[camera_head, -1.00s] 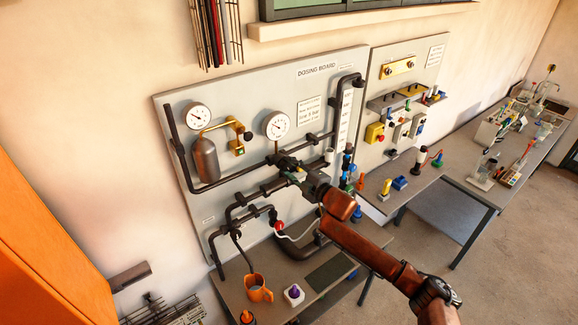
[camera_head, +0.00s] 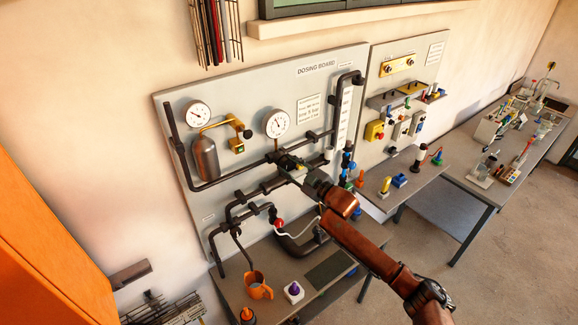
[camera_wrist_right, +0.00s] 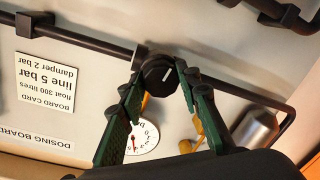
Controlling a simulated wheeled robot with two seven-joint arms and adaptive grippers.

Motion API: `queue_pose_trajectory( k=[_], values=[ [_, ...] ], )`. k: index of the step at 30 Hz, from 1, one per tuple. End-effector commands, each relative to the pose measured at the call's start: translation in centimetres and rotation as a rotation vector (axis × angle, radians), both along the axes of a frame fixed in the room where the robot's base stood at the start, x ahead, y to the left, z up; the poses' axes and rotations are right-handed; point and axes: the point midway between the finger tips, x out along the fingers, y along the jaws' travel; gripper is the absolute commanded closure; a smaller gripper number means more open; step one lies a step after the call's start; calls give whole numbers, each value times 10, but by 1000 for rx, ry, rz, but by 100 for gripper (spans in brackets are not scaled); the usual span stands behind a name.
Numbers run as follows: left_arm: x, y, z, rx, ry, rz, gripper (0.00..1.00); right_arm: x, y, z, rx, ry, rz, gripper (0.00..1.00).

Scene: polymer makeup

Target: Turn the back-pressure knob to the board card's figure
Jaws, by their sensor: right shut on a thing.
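The black round back-pressure knob (camera_wrist_right: 155,75), with a white mark on its face, sits on the dark pipe in the right wrist view. My right gripper (camera_wrist_right: 160,88) is shut on it, with a green finger on each side. In the head view the right gripper (camera_head: 284,162) is at the pipe below the middle gauge (camera_head: 276,123) and hides most of the knob. The board card (camera_head: 309,108) is right of that gauge. In the wrist view the card (camera_wrist_right: 45,83) appears upside down and reads line 5 bar, damper 2 bar, float 300 litres. My left gripper is not in view.
A second gauge (camera_head: 198,114) and a grey bottle (camera_head: 206,158) are on the dosing board's left. An orange jug (camera_head: 257,285) and a purple-topped item (camera_head: 294,291) stand on the bench below. Dark pipes surround the gripper. A second panel (camera_head: 398,85) is at right.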

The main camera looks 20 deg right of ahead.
Motion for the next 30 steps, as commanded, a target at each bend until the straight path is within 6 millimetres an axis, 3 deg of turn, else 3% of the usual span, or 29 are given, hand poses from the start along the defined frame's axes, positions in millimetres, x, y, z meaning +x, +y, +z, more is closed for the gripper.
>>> queue_pose_trajectory(
  k=[12, 13, 15, 20, 30],
  values=[
    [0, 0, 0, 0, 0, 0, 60, 0, -1, -1, 5, 3, -2, 93],
    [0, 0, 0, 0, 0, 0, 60, 0, -1, -1, 5, 3, -2, 68],
    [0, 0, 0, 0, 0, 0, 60, 0, -1, -1, 5, 4, -1, 63],
    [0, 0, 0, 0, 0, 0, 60, 0, 0, -1, 4, 3, -1, 52],
    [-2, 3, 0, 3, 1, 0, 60, -3, -1, -1, 5, 2, 0, 51]
  ],
)
